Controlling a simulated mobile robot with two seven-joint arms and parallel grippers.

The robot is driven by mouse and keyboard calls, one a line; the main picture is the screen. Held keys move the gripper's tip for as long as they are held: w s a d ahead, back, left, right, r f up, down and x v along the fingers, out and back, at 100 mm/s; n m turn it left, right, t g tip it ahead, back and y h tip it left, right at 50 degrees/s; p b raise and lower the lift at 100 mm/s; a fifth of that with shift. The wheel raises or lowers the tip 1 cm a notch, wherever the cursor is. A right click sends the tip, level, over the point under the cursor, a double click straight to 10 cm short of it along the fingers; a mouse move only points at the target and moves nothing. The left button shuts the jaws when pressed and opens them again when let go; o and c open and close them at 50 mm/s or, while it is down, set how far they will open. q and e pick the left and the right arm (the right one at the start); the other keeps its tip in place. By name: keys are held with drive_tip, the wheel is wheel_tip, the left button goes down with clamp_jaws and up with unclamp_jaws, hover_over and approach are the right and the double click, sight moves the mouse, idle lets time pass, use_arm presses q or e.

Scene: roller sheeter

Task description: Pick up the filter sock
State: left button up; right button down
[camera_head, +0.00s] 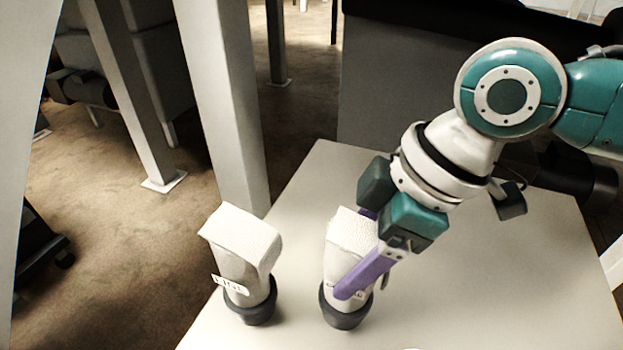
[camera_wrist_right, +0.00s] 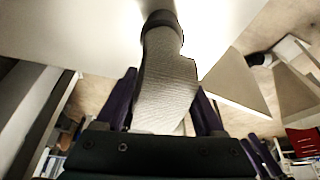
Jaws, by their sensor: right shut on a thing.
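Two pale, woven filter socks with dark ring bases are at the white table. The left sock (camera_head: 240,245) stands upright and carries a small white label that seems to read "FINE". The right sock (camera_head: 345,235) is upright between the purple fingers of my right gripper (camera_head: 364,284), which is shut on it. Its label is mostly covered by the near finger. In the right wrist view the held sock (camera_wrist_right: 165,85) runs between both fingers, its dark ring at the far end. I cannot tell whether its base touches the table. My left gripper is not in view.
The white table (camera_head: 480,290) is clear to the right of the held sock. The other sock stands close on its left. A pale post (camera_head: 222,110) rises beyond the table's left edge, with brown floor (camera_head: 110,250) further left.

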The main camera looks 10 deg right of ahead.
drive_tip(key=shift+r, duration=0.15)
idle(0.3)
wheel_tip(320, 180, up, 20)
drive_tip(key=b, duration=0.2)
idle(0.3)
